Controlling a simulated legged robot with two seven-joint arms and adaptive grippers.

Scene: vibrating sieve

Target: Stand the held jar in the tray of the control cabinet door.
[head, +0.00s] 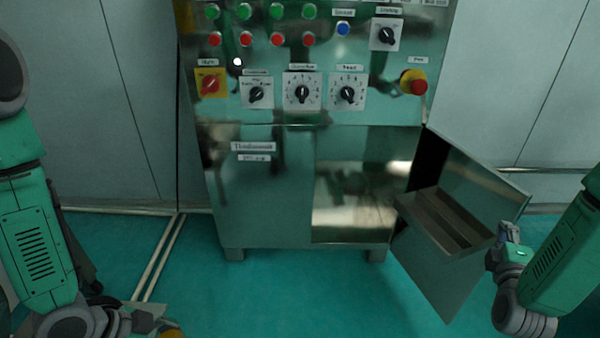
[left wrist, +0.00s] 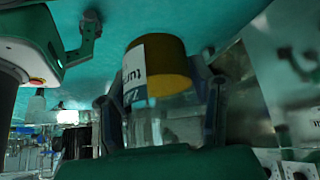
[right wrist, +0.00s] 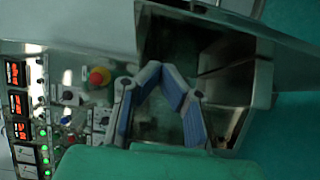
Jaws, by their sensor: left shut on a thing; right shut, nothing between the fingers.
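The jar (left wrist: 158,75) has a yellow lid, a clear body and a white label with dark print. My left gripper (left wrist: 160,112) is shut around the jar's body, with the lid beyond the fingertips. In the head view, only a bit of the yellow lid (head: 172,334) shows at the bottom edge. The control cabinet door (head: 487,188) stands open at the right. A long metal tray (head: 446,218) is fixed to its inner face and looks empty. My right gripper (head: 508,238) is shut and empty beside the door's outer end. Its fingertips meet in the right wrist view (right wrist: 160,68).
The cabinet (head: 265,195) carries buttons, dials and a red emergency knob (head: 414,83) above the door opening. Green floor (head: 300,290) lies clear between my left arm and the door. Grey wall panels stand behind.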

